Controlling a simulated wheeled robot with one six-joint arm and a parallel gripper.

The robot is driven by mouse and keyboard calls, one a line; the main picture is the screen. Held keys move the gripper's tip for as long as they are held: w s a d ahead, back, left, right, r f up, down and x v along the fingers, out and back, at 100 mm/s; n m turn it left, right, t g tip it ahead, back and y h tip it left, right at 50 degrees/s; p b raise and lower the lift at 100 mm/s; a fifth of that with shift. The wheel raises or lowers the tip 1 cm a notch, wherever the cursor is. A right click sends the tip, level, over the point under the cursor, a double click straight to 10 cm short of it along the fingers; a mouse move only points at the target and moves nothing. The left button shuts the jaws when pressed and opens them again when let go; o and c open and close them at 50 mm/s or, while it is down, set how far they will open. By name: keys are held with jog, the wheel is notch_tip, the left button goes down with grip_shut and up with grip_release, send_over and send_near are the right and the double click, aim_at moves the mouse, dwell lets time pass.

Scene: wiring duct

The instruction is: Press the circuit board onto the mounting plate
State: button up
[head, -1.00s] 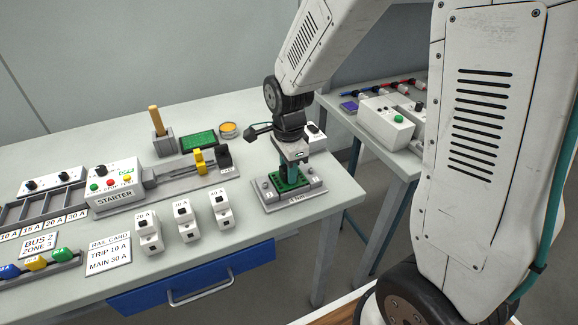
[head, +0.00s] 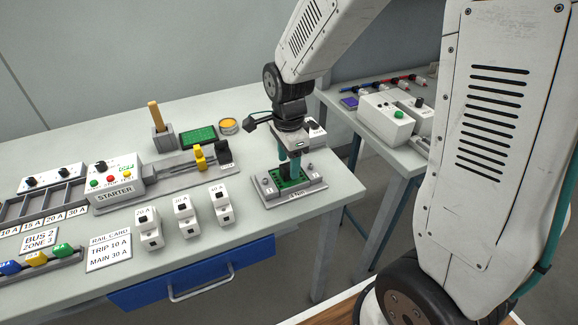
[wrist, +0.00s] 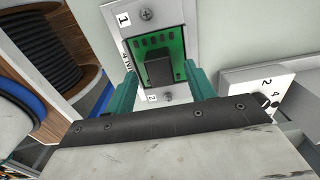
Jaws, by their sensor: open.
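The green circuit board (head: 284,184) sits on the grey mounting plate (head: 316,186) near the right end of the bench. In the wrist view the board (wrist: 148,42) shows a dark block in its middle and lies within the plate's frame (wrist: 118,18). I cannot tell whether it is fully seated. My gripper (head: 290,165) points down just above the board. Its teal fingers are open, one on each side of the dark block in the wrist view (wrist: 164,78), with nothing held between them.
Several white breakers (head: 184,217) stand left of the plate. The starter box (head: 115,187) and a rail with a yellow clip (head: 199,158) are further left. A green panel (head: 198,138) lies behind. A second bench with white boxes (head: 386,118) stands at the right.

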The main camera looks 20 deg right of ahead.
aim_at(288, 166)
notch_tip(288, 166, up, 5)
jog(key=shift+r, duration=0.1)
dwell(0.6)
jog(key=shift+s+n, duration=0.35)
jog(key=shift+n, duration=0.75)
jog(key=s+d+r+n, duration=0.1)
jog(key=s+r+n, duration=0.3)
jog(key=s, duration=0.3)
jog(key=s+d+r+n+t, duration=0.1)
jog(key=s+r+n, duration=0.2)
jog(key=s+n, duration=0.3)
jog(key=s+d+r+n, duration=0.1)
jog(key=s+r+n, duration=0.3)
jog(key=s, duration=0.4)
jog(key=shift+s+d+r+n, duration=0.15)
jog(key=shift+r+n, duration=0.15)
jog(key=shift+n, duration=0.6)
